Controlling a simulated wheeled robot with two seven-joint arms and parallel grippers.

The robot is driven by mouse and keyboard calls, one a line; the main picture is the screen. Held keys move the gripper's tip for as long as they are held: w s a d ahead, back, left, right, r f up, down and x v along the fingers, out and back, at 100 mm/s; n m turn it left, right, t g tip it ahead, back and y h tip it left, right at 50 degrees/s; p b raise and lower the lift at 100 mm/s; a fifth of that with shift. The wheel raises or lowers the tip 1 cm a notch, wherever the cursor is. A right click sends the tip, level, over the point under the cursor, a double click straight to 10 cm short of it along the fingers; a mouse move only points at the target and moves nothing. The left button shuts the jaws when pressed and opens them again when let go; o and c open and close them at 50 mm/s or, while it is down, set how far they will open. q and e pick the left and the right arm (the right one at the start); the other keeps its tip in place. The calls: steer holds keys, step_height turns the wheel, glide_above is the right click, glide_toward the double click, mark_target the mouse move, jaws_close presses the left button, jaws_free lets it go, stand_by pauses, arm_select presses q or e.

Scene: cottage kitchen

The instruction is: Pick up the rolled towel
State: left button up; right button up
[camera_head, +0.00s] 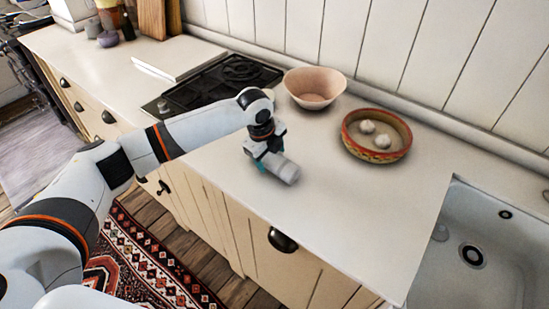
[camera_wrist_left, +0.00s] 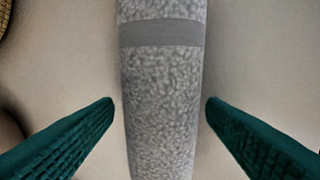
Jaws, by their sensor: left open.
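The rolled towel (camera_head: 286,171) is a grey roll lying on the white counter (camera_head: 340,205) near its front edge. In the left wrist view the towel (camera_wrist_left: 162,90) runs top to bottom through the middle, mottled grey with a plain darker band. My left gripper (camera_head: 268,163) is over the towel in the head view, hiding part of it. In the left wrist view its green fingers (camera_wrist_left: 160,102) are open, one on each side of the towel, with a gap on both sides. My right gripper is not in view.
A pink bowl (camera_head: 314,86) stands behind the gripper. A round patterned dish (camera_head: 375,150) with two pale round items is to the right. A black hob (camera_head: 215,85) lies to the left. The sink (camera_head: 475,225) is at far right. The counter right of the towel is clear.

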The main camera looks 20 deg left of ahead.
arm_select(q)
steer(key=shift+w+d+f, duration=0.1)
steer(key=shift+w+f, duration=0.05)
steer(key=shift+f, duration=0.45)
steer(key=c, duration=0.8)
step_height(320, 180, up, 9)
steer(key=shift+f+b, duration=0.1)
steer(key=shift+b, duration=0.75)
steer(key=shift+r, duration=0.7)
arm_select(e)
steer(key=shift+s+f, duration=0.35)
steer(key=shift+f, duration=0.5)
